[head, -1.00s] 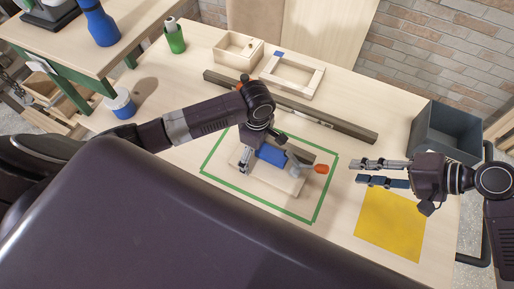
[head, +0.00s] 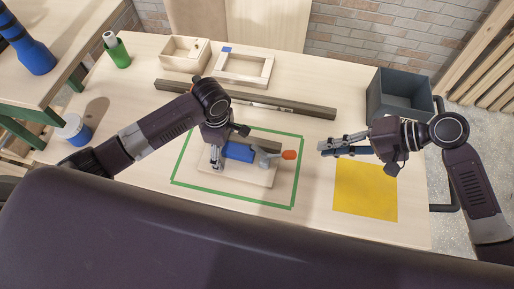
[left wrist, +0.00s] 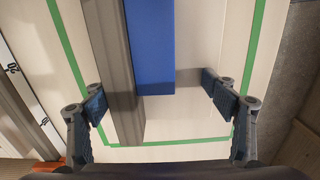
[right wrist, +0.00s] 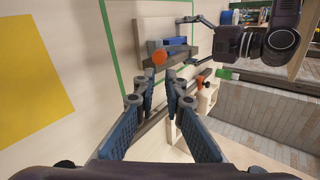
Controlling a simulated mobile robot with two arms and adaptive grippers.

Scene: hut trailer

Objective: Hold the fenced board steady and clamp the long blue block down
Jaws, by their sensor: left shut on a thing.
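The fenced board (head: 255,178) is pale wood with a dark grey fence (left wrist: 112,70), and lies inside the green tape outline. The long blue block (head: 238,152) lies on it along the fence and shows in the left wrist view (left wrist: 150,45). A clamp with a grey body (head: 265,160) and an orange handle (head: 289,155) is at the board's right end. My left gripper (head: 215,163) is shut on the board at its left end, one finger on each side. My right gripper (head: 319,146) is open and empty, right of the orange handle, apart from it.
A long dark bar (head: 290,107) lies behind the board, with a wooden box (head: 185,54) and a frame (head: 243,68) further back. A grey bin (head: 400,95) stands back right. A yellow sheet (head: 365,190) lies at right. A green bottle (head: 117,52) stands back left.

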